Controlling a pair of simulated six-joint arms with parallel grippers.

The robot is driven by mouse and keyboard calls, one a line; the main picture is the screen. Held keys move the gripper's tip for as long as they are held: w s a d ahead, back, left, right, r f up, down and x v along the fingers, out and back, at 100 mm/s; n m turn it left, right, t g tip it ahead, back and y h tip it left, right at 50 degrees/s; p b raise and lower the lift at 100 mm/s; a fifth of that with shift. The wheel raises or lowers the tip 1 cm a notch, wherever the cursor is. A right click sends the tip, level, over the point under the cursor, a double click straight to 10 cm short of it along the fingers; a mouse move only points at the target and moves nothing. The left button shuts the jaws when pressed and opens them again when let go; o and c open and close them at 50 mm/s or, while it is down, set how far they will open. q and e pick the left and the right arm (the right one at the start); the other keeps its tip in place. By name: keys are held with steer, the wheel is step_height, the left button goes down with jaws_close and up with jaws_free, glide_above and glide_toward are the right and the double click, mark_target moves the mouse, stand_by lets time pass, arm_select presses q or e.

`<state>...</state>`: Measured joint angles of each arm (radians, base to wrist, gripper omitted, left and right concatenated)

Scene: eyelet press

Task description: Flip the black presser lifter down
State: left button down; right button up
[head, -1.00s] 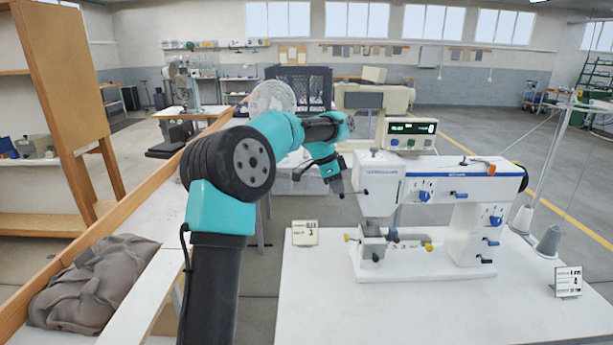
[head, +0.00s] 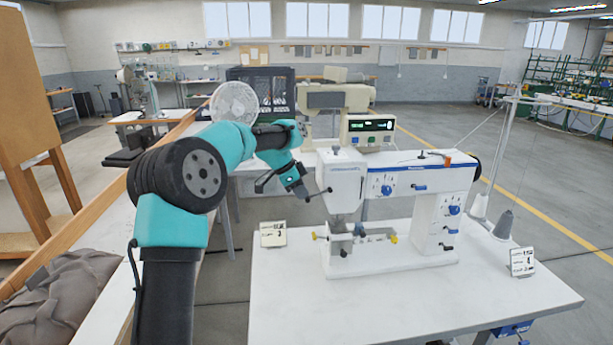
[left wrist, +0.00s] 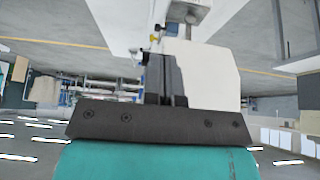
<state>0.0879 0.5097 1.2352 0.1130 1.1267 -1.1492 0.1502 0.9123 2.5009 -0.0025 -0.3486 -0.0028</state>
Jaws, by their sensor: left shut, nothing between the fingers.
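The white press machine (head: 420,180) stands on a white table. A thin black lever, which looks like the presser lifter (head: 318,194), sticks out from the left side of its head, slanting down to the left. My left gripper (head: 303,195) is shut and empty, its tip close to the lever's outer end; I cannot tell whether they touch. In the left wrist view the dark shut fingers (left wrist: 166,75) lie over the white machine head (left wrist: 207,70). My right gripper is not in view.
A small label card (head: 273,234) stands at the table's left, another (head: 522,261) at its right. A wooden-edged bench with a grey cloth (head: 65,300) lies left. The table's front is clear.

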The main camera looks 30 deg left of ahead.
arm_select(q)
steer(key=shift+f, duration=0.15)
steer(key=v, duration=1.4)
steer(key=shift+s+a, duration=0.2)
steer(key=shift+a, duration=0.25)
steer(key=shift+f, duration=0.15)
